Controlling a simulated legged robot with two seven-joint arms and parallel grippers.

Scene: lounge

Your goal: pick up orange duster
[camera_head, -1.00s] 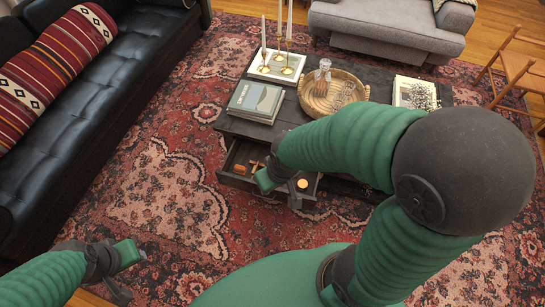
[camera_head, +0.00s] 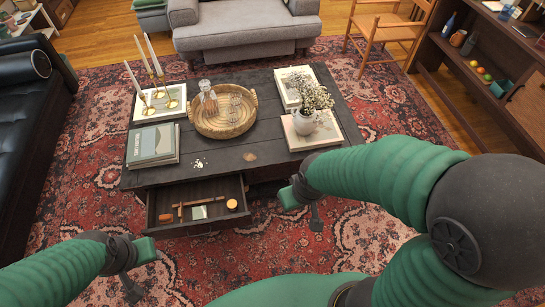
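The open drawer (camera_head: 215,187) of the dark coffee table holds several small things. A small orange block (camera_head: 165,217) lies at its left end; it may be the orange duster, but it is too small to be sure. My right gripper (camera_head: 302,212) is open and empty, just right of the drawer and apart from it. My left gripper (camera_head: 140,271) is open and empty, at the lower left, nearer to me than the drawer.
The drawer also holds a wooden stick-like piece (camera_head: 196,204), a pale card (camera_head: 199,212) and a round orange-topped item (camera_head: 232,205). On the table (camera_head: 215,163) stand books (camera_head: 153,143), a wicker tray (camera_head: 247,124) and a flower vase (camera_head: 305,121). Rug lies clear before the drawer.

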